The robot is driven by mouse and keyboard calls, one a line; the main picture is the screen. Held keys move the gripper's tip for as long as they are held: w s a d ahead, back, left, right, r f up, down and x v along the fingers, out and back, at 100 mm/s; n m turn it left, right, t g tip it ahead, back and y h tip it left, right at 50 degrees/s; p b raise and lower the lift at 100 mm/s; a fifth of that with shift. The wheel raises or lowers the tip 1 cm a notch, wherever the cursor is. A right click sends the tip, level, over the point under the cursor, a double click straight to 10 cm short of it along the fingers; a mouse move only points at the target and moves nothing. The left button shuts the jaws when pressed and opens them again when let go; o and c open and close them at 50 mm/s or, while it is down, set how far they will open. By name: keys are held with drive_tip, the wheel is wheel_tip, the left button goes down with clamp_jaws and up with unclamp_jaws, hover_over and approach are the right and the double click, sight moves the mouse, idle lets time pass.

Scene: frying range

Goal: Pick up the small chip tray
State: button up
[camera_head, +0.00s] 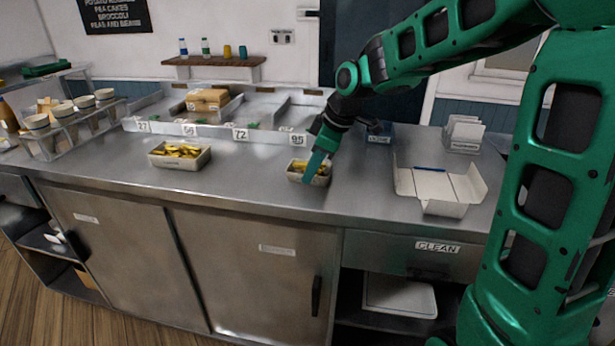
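The small chip tray (294,177) is a pale, low tray with yellow chips, on the steel counter right of centre. A larger pale tray (178,164) heaped with yellow chips stands to its left. My gripper (314,170) points down at the small tray, and its green finger covers part of the tray's right side. Only one finger shows clearly. I cannot tell whether it touches the tray, or whether the gripper is open or shut. The small tray appears to rest on the counter.
An open white box (434,187) lies right of the small tray. A numbered steel rack (240,135) runs behind the trays. A holder with several cups (75,135) stands at the left. The counter (240,180) is clear between the two chip trays.

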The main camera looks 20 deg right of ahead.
drive_tip(key=shift+x, duration=0.8)
drive_tip(key=shift+f, duration=0.25)
drive_tip(key=shift+c, duration=0.7)
clamp_jaws()
idle(0.8)
